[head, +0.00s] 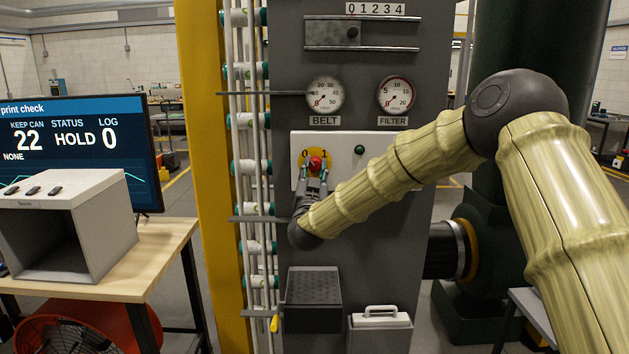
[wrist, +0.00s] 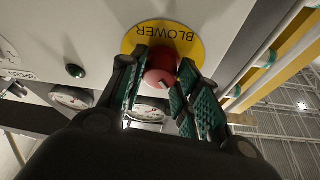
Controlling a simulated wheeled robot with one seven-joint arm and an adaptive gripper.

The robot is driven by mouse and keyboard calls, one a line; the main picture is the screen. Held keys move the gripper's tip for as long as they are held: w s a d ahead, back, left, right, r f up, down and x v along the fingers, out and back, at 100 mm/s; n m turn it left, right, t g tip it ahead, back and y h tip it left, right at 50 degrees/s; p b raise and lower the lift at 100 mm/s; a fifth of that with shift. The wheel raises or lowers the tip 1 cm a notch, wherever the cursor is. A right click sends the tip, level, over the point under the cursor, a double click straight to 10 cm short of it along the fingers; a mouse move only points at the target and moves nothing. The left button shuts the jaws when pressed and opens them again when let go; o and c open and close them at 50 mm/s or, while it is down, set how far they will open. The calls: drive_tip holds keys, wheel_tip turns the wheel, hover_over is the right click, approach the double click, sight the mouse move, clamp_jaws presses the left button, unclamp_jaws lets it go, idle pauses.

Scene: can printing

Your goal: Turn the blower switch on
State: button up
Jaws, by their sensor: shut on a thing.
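The blower switch is a red knob (head: 315,163) on a yellow round plate (head: 304,157) marked 0 and 1, set in a white panel (head: 340,150) on the grey cabinet. In the wrist view the red knob (wrist: 161,70) sits between the green-padded fingers, on the yellow plate lettered BLOWER (wrist: 166,32). My gripper (head: 315,171) reaches up to the knob from below, and its fingers are shut on it. The fingers hide parts of the knob and plate, and I cannot tell which mark the knob points to.
A green button (head: 360,150) sits right of the switch. Two gauges, BELT (head: 325,94) and FILTER (head: 396,94), are above. A perforated grey tray (head: 314,287) and a white-handled case (head: 380,318) are below. A monitor (head: 80,150) reads HOLD at the left.

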drive_tip(key=m+h+b, duration=0.1)
drive_tip(key=m+b, duration=0.2)
drive_tip(key=m, duration=0.1)
drive_tip(key=m+g+h+b, duration=0.1)
drive_tip(key=b, duration=0.1)
drive_tip(key=shift+a+f+m+h+b, duration=0.1)
drive_tip(key=shift+f+m+h+b, duration=0.2)
drive_tip(key=shift+m, duration=0.1)
drive_tip(key=m+h+b, duration=0.1)
drive_tip(key=m+b, duration=0.1)
drive_tip(key=m+g+b, duration=0.1)
drive_tip(key=m+b, duration=0.1)
drive_tip(key=shift+a+r+m+g+h, duration=0.1)
drive_tip(key=shift+r+m+g+h, duration=0.05)
drive_tip(key=shift+m+g+h, duration=0.2)
drive_tip(key=m+b, duration=0.1)
drive_tip(key=m, duration=0.1)
drive_tip(key=m+g+b, duration=0.1)
drive_tip(key=m, duration=0.1)
drive_tip(key=shift+a+r+g+h+b, duration=0.1)
drive_tip(key=shift+r+g+h+b, duration=0.15)
drive_tip(key=shift+h+b, duration=0.1)
drive_tip(key=m+g+b, duration=0.1)
drive_tip(key=m+b, duration=0.1)
drive_tip(key=m, duration=0.2)
drive_tip(key=shift+r, duration=0.2)
drive_tip(key=shift+m+g, duration=0.3)
drive_tip(key=shift+m, duration=0.05)
drive_tip(key=o, duration=1)
drive_tip(key=shift+o, duration=0.2)
